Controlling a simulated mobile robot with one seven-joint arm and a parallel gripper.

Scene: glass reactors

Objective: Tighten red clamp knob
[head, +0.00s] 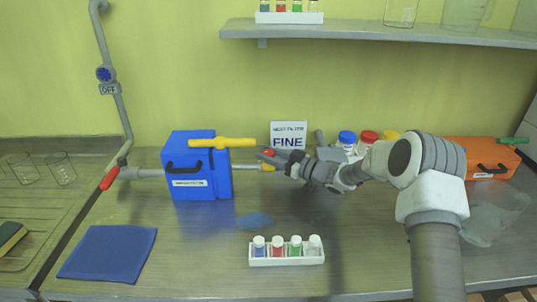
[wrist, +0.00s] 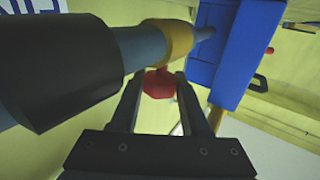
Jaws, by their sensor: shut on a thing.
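The red clamp knob (wrist: 158,84) sits between the two fingers of my gripper (wrist: 160,95) in the wrist view, under a yellow clamp ring (wrist: 178,40) on a grey-blue pipe (wrist: 140,47). My gripper is shut on the knob. In the head view a red-orange part (head: 269,154) shows beside the tips of my gripper (head: 268,158), at the right end of the pipe from the blue filter box (head: 182,150). The box has a black handle, a white label and a yellow lever (head: 222,143) on top. The fingers partly hide the clamp in the head view.
A white rack (head: 287,260) with several coloured vials stands at the front. A blue mat (head: 108,252) lies at left. A sign reading FINE (head: 288,134) stands behind the arm. Capped bottles (head: 368,137) and an orange box (head: 482,155) stand at right.

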